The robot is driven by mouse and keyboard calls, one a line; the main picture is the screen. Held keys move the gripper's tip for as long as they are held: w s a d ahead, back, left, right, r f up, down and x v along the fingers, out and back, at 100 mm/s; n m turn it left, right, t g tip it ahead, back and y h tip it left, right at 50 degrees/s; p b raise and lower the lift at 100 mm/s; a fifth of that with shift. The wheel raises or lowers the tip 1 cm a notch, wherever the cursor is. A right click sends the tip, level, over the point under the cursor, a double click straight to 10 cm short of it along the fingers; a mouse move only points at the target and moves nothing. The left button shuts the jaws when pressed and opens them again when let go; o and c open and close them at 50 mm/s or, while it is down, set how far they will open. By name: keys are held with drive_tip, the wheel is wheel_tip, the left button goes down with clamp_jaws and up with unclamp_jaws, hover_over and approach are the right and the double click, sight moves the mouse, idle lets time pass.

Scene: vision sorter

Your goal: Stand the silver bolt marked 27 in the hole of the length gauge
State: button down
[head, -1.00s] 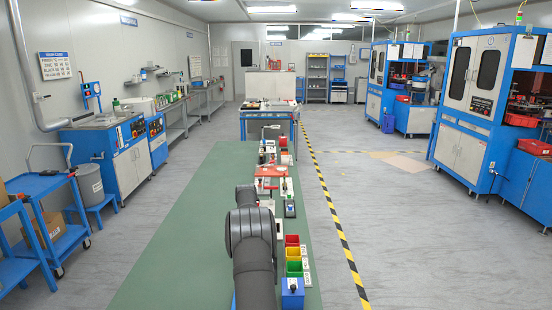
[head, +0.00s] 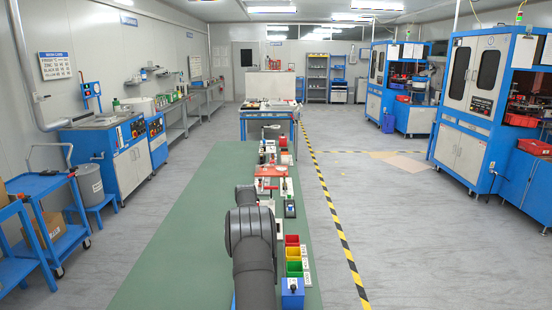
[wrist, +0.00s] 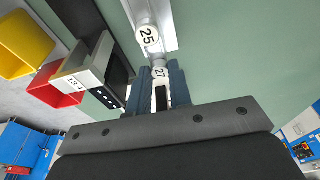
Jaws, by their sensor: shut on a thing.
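My gripper (wrist: 161,90) shows in the wrist view, its dark fingers shut on the silver bolt marked 27 (wrist: 159,72). The white round label 27 faces the camera between the fingers; most of the bolt is hidden by them. A part with a round label 25 (wrist: 147,37) is just beyond it, at a pale metal rail (wrist: 168,30). In the head view my own arm hides the gripper and the bolt. I cannot make out the length gauge or its hole for certain in either view.
Yellow (wrist: 25,42) and red (wrist: 50,88) bins and a grey box with a white label (wrist: 84,79) lie left in the wrist view. The green bench top (head: 180,240) is clear left of my arm in the head view. Several small fixtures line its right edge.

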drive_tip(key=shift+r, duration=3.15)
drive_tip(key=shift+s+r, duration=0.2)
drive_tip(key=s+d+r, duration=0.1)
drive_tip(key=s+r, duration=0.2)
drive_tip(key=s, duration=0.9)
drive_tip(key=s+d+r, duration=0.1)
drive_tip(key=s+r, duration=0.1)
drive_tip(key=s, duration=0.9)
drive_tip(key=shift+f, duration=2.6)
drive_tip(key=shift+f, duration=1.8)
